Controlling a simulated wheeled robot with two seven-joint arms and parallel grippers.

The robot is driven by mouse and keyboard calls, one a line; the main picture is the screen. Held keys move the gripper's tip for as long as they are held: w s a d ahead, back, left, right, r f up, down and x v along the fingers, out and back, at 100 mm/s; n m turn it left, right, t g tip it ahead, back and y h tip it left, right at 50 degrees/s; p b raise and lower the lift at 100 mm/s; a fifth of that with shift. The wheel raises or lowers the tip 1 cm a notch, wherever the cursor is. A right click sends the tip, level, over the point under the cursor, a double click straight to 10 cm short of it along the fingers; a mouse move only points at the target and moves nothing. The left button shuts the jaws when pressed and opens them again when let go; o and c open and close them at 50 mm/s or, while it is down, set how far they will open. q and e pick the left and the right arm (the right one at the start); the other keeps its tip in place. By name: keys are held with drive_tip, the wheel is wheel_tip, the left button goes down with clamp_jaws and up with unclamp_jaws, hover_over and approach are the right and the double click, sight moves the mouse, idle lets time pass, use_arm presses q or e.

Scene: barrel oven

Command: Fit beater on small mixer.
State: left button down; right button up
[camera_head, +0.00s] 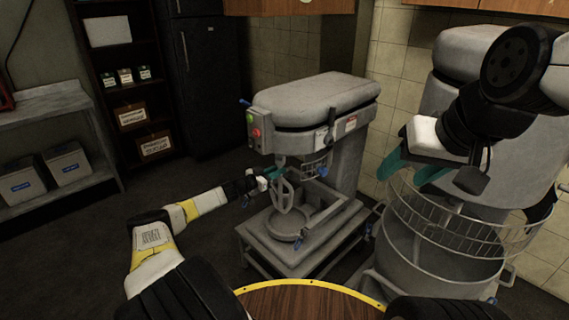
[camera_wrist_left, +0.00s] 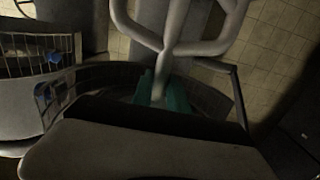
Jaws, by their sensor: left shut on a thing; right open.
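The small mixer (camera_head: 318,100) is a grey machine with a rounded head, standing at the centre of the head view. The grey flat beater (camera_head: 284,197) is upright under the front of the mixer head. My left gripper (camera_head: 272,174) reaches in from the left and is shut on the beater near its upper part. In the left wrist view the beater (camera_wrist_left: 168,45) rises from between the teal fingers (camera_wrist_left: 160,92). I cannot tell whether the beater's top touches the mixer's shaft. My right gripper (camera_head: 412,168) is open and empty, in front of the large mixer at the right.
The large grey mixer (camera_head: 500,130) with a wire guard (camera_head: 445,220) stands close at the right. A round yellow-edged table (camera_head: 310,300) is in front. A shelf (camera_head: 60,108) with bins stands at the left. Open floor lies left of the small mixer.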

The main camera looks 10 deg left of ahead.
use_arm(q)
drive_tip(key=shift+r, duration=1.25)
idle(0.7)
idle(0.4)
drive_tip(key=shift+w+a+m+g+h, duration=0.15)
drive_tip(key=shift+m+g+h, duration=1.25)
drive_tip(key=shift+g+h, duration=0.1)
drive_tip(key=shift+f, duration=0.1)
drive_tip(key=shift+n+t+y, duration=1.4)
drive_tip(key=shift+t, duration=0.1)
drive_tip(key=shift+f, duration=0.15)
